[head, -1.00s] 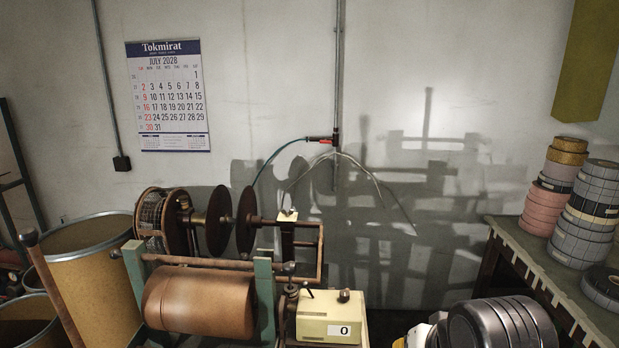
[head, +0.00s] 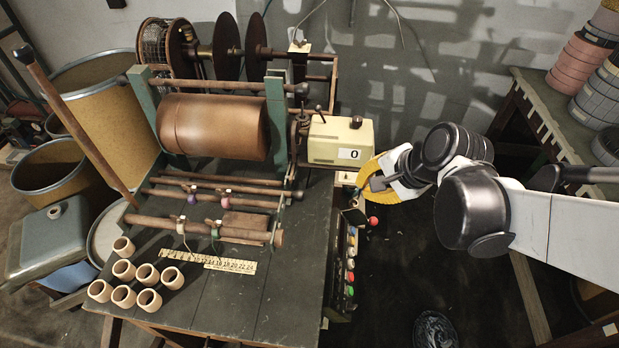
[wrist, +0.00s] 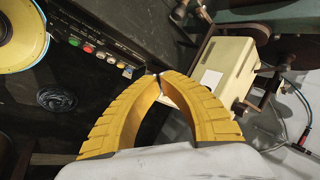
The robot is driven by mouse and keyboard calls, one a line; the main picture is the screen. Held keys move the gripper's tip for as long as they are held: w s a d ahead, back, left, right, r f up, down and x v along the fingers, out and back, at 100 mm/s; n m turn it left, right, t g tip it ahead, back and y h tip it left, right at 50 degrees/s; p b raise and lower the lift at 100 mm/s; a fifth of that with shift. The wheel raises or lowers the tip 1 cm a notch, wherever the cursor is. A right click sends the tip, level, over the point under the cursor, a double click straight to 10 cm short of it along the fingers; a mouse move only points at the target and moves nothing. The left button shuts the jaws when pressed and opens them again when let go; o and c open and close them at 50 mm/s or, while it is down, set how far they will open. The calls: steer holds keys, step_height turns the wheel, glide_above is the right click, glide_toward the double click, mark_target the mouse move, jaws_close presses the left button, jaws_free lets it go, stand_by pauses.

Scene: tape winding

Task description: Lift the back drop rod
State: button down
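Several thin wooden rods lie across the winding machine in front of its copper-brown roller (head: 213,127). The rearmost is a long thin rod (head: 235,181) just below the roller; I cannot tell for certain that it is the back drop rod. Another rod (head: 160,193) lies just in front of it, and a thicker bar (head: 160,222) lies at the front. My gripper (head: 370,183) is to the right of the machine, beside the cream counter box, apart from the rods. In the wrist view its yellow fingers (wrist: 158,80) meet at the tips with nothing seen between them.
The cream counter box (head: 335,139) showing 0 stands between my gripper and the roller. A panel of coloured buttons (head: 350,262) is on the bench's right side. Wooden rings (head: 147,274) and a yellow ruler (head: 208,261) lie on the bench front. A slanted pole (head: 75,125) rises at left.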

steer(key=w+a+f+m+y+b, duration=0.1)
steer(key=w+a+f+m, duration=0.1)
steer(key=f, duration=0.3)
steer(key=w+a+f+m+y+b, duration=0.1)
steer(key=w+a+f+m+b, duration=0.1)
steer(key=a+f, duration=0.3)
steer(key=w+a+f+m+g+y+b, duration=0.1)
steer(key=w+a+f+m, duration=0.1)
steer(key=a+f, duration=0.2)
steer(key=shift+w+a+f+b, duration=0.1)
steer(key=shift+w+f+b, duration=0.05)
steer(key=shift+f, duration=0.35)
steer(key=shift+w+a+f+b, duration=0.1)
steer(key=shift+f+b, duration=0.05)
steer(key=shift+f, duration=0.35)
steer(key=shift+a, duration=0.3)
steer(key=shift+s+a+r, duration=0.15)
steer(key=shift+s+r, duration=0.1)
steer(key=shift+r, duration=0.3)
steer(key=shift+s+a+r, duration=0.1)
steer(key=shift+s+r, duration=0.1)
steer(key=shift+r, duration=0.35)
steer(key=shift+s+a+r, duration=0.15)
steer(key=shift+s+r, duration=0.1)
steer(key=shift+r, duration=0.3)
steer(key=shift+r, duration=0.1)
